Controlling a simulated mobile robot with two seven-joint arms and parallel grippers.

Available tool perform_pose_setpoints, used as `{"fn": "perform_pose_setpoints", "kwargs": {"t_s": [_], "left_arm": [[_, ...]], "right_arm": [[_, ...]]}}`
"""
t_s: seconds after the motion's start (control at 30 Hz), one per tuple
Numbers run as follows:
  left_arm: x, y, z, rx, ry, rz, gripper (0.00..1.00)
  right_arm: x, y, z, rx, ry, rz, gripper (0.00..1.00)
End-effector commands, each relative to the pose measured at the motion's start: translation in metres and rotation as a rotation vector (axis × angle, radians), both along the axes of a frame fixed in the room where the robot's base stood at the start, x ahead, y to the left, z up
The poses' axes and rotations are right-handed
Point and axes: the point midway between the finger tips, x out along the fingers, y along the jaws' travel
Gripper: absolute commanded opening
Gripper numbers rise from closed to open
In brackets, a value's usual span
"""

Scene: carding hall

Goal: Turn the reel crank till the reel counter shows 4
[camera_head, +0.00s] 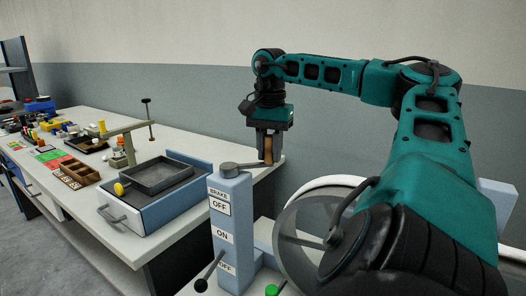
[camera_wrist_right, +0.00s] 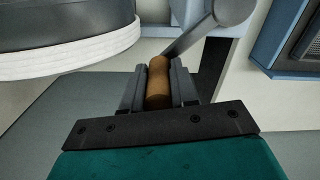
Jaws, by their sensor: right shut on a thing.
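The reel crank is a grey arm (camera_head: 238,167) on top of a pale blue post, with an upright brown handle (camera_head: 268,150) at its end. My right gripper (camera_head: 268,157) is shut on this handle, reaching down from above. In the right wrist view the brown handle (camera_wrist_right: 158,82) sits between both fingers, and the crank arm (camera_wrist_right: 192,36) runs up and right from it. The reel (camera_head: 291,240), a grey round flange, is partly hidden behind my right arm; its white-wound side (camera_wrist_right: 75,52) shows in the wrist view. I cannot see a readable counter. My left gripper is out of view.
The blue post (camera_head: 231,190) carries BRAKE, OFF and ON labels, with a black-knobbed lever (camera_head: 201,284) low down and a green button (camera_head: 271,290) nearby. A white bench (camera_head: 165,238) at left holds a grey tray (camera_head: 160,185) and many small parts.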

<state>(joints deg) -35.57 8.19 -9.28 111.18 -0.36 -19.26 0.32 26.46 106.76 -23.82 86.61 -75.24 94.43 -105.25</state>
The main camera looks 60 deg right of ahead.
Motion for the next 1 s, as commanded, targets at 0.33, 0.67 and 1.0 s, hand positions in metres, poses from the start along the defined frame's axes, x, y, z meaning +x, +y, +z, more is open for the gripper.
{"fn": "perform_pose_setpoints", "kwargs": {"t_s": [0.33,0.67,1.0], "left_arm": [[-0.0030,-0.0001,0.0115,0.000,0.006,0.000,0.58],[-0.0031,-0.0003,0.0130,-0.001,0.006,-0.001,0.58],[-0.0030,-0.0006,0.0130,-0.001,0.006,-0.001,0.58]], "right_arm": [[0.0038,-0.0070,0.0018,-0.001,-0.002,0.052,0.00],[0.0051,-0.0079,0.0008,-0.002,-0.004,0.050,0.00],[0.0053,-0.0076,0.0008,-0.002,-0.004,0.051,0.35]]}}
